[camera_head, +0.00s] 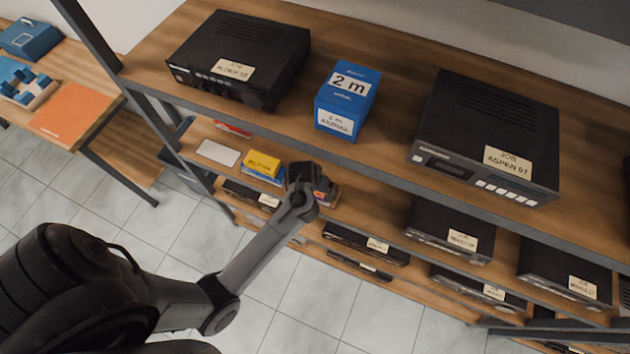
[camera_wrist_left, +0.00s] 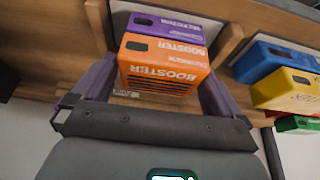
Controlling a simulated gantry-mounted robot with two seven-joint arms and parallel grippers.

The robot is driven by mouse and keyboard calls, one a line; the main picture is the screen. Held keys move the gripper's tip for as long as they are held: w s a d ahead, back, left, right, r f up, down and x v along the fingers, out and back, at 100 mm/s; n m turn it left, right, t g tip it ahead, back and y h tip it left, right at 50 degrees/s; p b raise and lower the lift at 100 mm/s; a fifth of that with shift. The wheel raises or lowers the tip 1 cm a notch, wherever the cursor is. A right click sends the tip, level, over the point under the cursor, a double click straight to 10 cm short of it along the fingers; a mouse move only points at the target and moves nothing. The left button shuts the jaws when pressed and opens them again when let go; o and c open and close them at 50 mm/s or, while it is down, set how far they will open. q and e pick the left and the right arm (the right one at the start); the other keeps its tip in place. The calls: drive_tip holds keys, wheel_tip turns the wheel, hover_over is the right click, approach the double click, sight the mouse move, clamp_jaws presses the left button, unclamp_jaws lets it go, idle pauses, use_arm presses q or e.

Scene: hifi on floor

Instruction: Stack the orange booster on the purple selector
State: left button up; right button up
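In the left wrist view, the orange booster (camera_wrist_left: 162,73) is a small box lying between the fingers of my left gripper (camera_wrist_left: 158,82). The purple selector (camera_wrist_left: 170,25) shows right behind it, lined up with it and apparently touching; I cannot tell whether it bears the booster's weight. The fingers stand close along both sides of the booster, and whether they press on it is unclear. In the head view, my left gripper (camera_head: 308,187) reaches to the middle shelf, and my arm mostly hides the two boxes. My right gripper is not in view.
In the wrist view, a blue box (camera_wrist_left: 272,58), a yellow box (camera_wrist_left: 288,91) and a green box (camera_wrist_left: 298,123) stand close at right. On the top shelf are a black unit (camera_head: 240,52), a blue carton (camera_head: 346,98) and another black unit (camera_head: 490,130).

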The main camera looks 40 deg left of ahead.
use_arm(q)
drive_tip(key=p+v, duration=0.4)
drive_tip(key=v, duration=0.6)
drive_tip(key=shift+r, duration=0.4)
drive_tip(key=shift+s, duration=0.15)
drive_tip(key=s+d+f+m+g+p, duration=0.15)
drive_tip(key=s+p, duration=0.25)
drive_tip(key=s, duration=0.7)
drive_tip(key=s+d+r+m, duration=0.2)
drive_tip(key=r, duration=0.4)
drive_tip(key=s+d+r+m+h+p, duration=0.1)
drive_tip(key=s+d+r+m, duration=0.1)
drive_tip(key=r, duration=0.4)
drive_tip(key=shift+s+d+t+h, duration=0.35)
drive_tip(key=shift+s+d, duration=0.15)
drive_tip(key=shift+d, duration=0.15)
